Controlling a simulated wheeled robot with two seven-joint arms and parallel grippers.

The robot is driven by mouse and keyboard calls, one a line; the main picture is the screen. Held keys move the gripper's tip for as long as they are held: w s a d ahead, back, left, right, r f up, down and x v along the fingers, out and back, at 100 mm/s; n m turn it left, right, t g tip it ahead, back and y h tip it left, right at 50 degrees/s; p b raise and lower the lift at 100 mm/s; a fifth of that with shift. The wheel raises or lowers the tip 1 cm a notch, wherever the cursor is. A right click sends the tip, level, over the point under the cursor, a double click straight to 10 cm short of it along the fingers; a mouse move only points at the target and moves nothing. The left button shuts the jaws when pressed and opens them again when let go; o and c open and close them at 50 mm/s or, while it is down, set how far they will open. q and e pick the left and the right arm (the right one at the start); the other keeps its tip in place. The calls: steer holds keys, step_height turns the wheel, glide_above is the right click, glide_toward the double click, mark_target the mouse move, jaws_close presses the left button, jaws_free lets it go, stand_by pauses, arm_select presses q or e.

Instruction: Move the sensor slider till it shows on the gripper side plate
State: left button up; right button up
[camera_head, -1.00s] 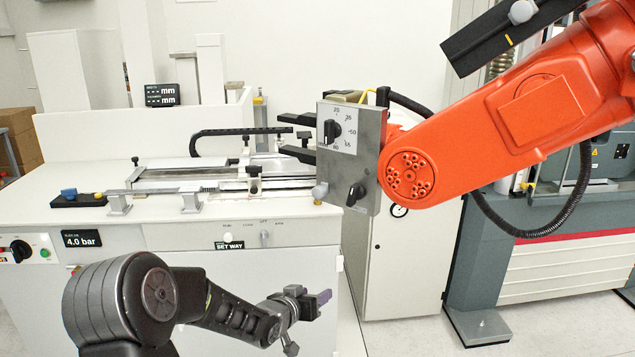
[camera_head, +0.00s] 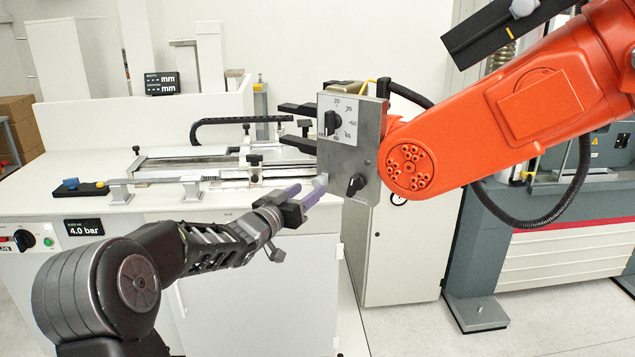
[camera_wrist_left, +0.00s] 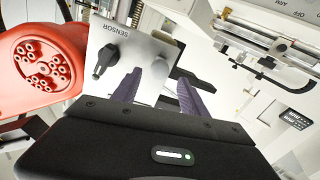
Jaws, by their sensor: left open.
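The gripper side plate (camera_head: 357,158) is the grey panel on the orange robot's end. It carries an upper dial with numbers and a lower black knob (camera_head: 355,185). In the left wrist view, the plate (camera_wrist_left: 137,50) has the word SENSOR beside a black knob (camera_wrist_left: 105,60). A small grey rounded part (camera_head: 321,181) sits at the plate's lower left edge; I cannot tell whether it is the slider. My left gripper (camera_head: 312,191) is open, its purple fingers close to that part; contact is unclear. In the left wrist view, the gripper (camera_wrist_left: 168,78) shows parted fingers before the plate.
The orange robot arm (camera_head: 500,125) stretches in from the right. Dark jaws (camera_head: 298,143) project left from the plate. A white bench (camera_head: 60,190) with a rail (camera_head: 195,158) and a two-line display (camera_head: 161,83) stands to the left.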

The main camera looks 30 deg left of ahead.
mark_target(316, 184)
arm_select(q)
steer(key=w+p, duration=0.1)
steer(key=w, duration=0.4)
steer(key=shift+w+p, duration=0.3)
steer(key=shift+w, duration=0.1)
steer(key=shift+c, duration=0.4)
jaws_close()
stand_by(0.6)
